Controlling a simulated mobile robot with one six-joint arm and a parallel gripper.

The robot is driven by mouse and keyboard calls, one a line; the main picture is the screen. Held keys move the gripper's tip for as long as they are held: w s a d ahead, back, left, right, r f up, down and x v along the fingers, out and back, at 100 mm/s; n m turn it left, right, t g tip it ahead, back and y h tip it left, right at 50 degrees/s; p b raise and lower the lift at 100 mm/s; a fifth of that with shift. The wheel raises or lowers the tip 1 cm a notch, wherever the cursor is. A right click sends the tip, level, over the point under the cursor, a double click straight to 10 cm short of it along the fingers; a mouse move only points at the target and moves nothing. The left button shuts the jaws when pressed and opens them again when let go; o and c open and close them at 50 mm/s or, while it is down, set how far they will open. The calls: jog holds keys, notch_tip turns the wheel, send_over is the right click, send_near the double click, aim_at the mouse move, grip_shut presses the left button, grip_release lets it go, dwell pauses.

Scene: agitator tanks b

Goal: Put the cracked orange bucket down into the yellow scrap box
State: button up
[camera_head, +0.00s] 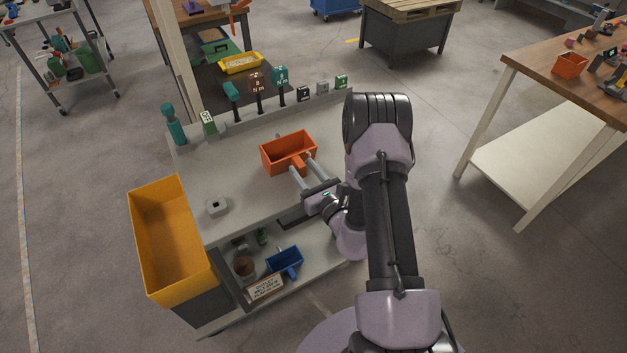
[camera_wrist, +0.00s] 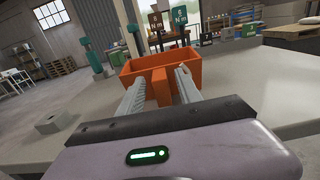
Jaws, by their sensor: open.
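The orange bucket (camera_head: 287,152) stands upright on the grey bench top (camera_head: 240,185), near its middle. No crack can be made out at this size. My gripper (camera_head: 302,170) is open, with its two fingers on either side of a short orange tab or handle that points toward me. The wrist view also shows the bucket (camera_wrist: 194,66) straight ahead, with the tab between the fingers (camera_wrist: 160,85); I cannot tell if either finger touches it. The yellow scrap box (camera_head: 168,232) hangs or stands at the bench's left side, open at the top and empty as far as I see.
Several tools and small labelled blocks line the bench's back edge, among them a teal tool (camera_head: 174,125). A small grey block (camera_head: 216,206) with a hole lies front left. A blue bucket (camera_head: 285,262) and a sign (camera_head: 265,287) are on the lower shelf.

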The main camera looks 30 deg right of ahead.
jog(key=s, duration=0.9)
jog(key=a+r+n+g+y, duration=0.2)
jog(key=a+r+n+y, duration=0.8)
jog(key=a+r, duration=0.35)
jog(key=s+a+r+n+g+y, duration=0.5)
jog(key=s+a+r+n+g, duration=0.2)
jog(key=s+a+n+g, duration=0.7)
jog(key=s+d+f+n+g+h, duration=0.1)
jog(key=s+d+n+h, duration=0.1)
jog(key=s+n+h, duration=0.15)
jog(key=s+d+n+g+h, duration=0.1)
jog(key=s+d+n+h, duration=0.1)
jog(key=s+h, duration=0.3)
jog(key=w+d+r+n+t+h, duration=0.1)
jog(key=w+d+r+t+h, duration=0.1)
jog(key=d+r+t+h, duration=0.2)
jog(key=d+t+h, duration=0.1)
jog(key=d, duration=0.1)
jog(key=shift+w+d+r+n+t, duration=0.3)
jog(key=shift+w+d+r+n, duration=0.05)
jog(key=shift+w+d+r, duration=0.05)
